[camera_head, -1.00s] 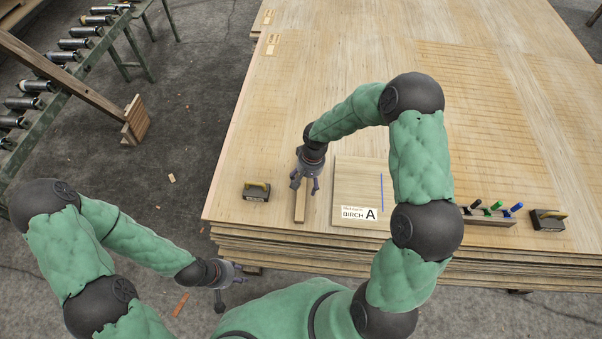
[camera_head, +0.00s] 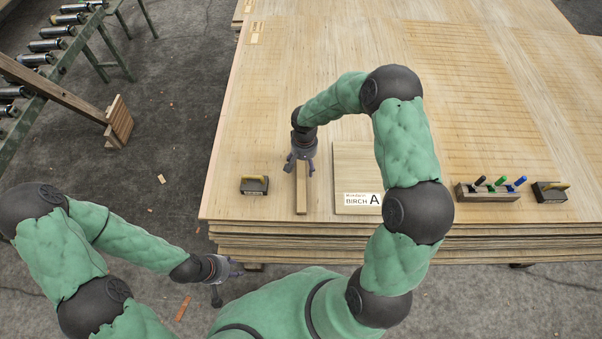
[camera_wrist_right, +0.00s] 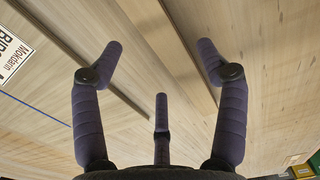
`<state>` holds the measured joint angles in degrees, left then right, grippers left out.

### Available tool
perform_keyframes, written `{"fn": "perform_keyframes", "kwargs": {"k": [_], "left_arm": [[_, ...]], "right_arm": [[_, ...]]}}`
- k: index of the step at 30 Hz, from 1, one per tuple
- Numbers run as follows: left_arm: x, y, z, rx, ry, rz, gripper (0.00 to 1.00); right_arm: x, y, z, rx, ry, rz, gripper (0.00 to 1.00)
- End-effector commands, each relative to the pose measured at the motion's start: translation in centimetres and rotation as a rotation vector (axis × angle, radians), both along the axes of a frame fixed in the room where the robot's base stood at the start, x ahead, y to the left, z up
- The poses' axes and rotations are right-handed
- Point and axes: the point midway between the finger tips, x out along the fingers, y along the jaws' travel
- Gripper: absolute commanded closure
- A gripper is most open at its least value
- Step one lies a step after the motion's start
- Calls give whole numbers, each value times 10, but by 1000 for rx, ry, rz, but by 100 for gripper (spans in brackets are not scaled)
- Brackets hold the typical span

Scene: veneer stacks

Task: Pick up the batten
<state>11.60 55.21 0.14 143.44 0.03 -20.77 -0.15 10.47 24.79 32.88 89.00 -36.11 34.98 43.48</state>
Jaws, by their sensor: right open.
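The batten (camera_head: 301,196) is a narrow wooden strip lying on the veneer stack near its front edge, left of the panel marked BIRCH A. My right gripper (camera_head: 301,168) is open over the far part of the batten and hides its far end. In the right wrist view the batten (camera_wrist_right: 166,40) runs diagonally between the spread fingers of my right gripper (camera_wrist_right: 158,62), with nothing held. My left gripper (camera_head: 229,278) is open and empty, off the stack's front left corner.
A sanding block (camera_head: 254,186) lies left of the batten and the BIRCH A panel (camera_head: 352,165) right of it. A marker holder (camera_head: 487,192) and another block (camera_head: 550,192) are further right. A roller conveyor (camera_head: 50,60) stands at far left. The stack's far middle is clear.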

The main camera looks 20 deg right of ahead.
Motion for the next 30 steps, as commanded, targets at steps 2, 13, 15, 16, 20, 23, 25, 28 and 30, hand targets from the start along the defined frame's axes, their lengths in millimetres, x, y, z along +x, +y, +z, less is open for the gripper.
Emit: {"fn": "perform_keyframes", "kwargs": {"k": [2,13,15,16,20,23,25,28,30], "left_arm": [[0,0,-10,0,0,0,60],[0,0,-16,0,0,0,60],[0,0,-15,0,0,0,60],[0,0,-15,0,0,0,60],[0,0,-15,0,0,0,60],[0,0,-15,0,0,0,60],[0,0,-16,0,0,0,60],[0,0,-16,0,0,0,60],[0,0,-15,0,0,0,60]], "right_arm": [[-1,4,-17,1,3,2,26],[0,3,-35,1,1,0,26],[0,3,-34,1,1,0,35],[0,3,-34,1,1,0,43],[-1,4,-35,1,1,1,80],[-1,4,-35,2,1,1,91],[-1,4,-34,1,1,1,91],[-1,4,-35,1,1,1,91],[-1,4,-35,2,1,1,91]]}}
